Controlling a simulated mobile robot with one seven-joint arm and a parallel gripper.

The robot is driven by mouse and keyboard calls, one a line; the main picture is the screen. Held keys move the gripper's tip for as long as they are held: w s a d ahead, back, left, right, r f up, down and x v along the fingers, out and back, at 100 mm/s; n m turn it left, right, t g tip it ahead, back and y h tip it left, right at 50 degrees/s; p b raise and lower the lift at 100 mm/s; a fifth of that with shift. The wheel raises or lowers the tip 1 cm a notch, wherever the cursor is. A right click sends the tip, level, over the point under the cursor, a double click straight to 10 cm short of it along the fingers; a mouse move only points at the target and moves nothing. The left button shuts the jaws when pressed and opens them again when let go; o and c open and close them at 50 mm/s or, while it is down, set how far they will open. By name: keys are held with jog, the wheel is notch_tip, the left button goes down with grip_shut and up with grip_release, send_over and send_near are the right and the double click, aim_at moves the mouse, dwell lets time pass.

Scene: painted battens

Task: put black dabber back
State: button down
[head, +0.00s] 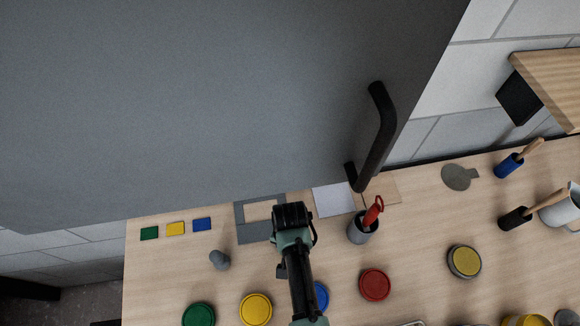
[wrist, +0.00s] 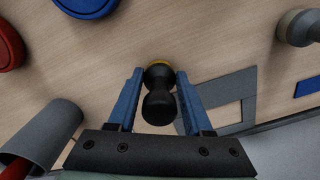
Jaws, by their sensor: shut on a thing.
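The black dabber (wrist: 158,104) has a rounded knob and a yellow-orange edge at its far end. It stands between the two blue fingers of my gripper (wrist: 160,88) in the wrist view, and the gripper is shut on it. In the head view my gripper (head: 292,220) is over the worktop at the front edge of the grey stencil frame, and hides the dabber. I cannot tell whether the dabber touches the wood. A grey dabber (head: 219,260) stands to the left; it also shows in the wrist view (wrist: 298,27).
A large grey panel (head: 200,100) with a black handle (head: 378,135) hangs over the back. A grey cup (head: 363,230) with a red-handled tool is close on the right. Red (head: 375,284), blue (head: 321,297), yellow (head: 256,309) and green (head: 198,315) round lids lie in front.

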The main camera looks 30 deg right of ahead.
jog(key=shift+c, duration=1.6)
grip_release()
notch_tip(320, 180, up, 12)
jog(key=shift+r, duration=0.15)
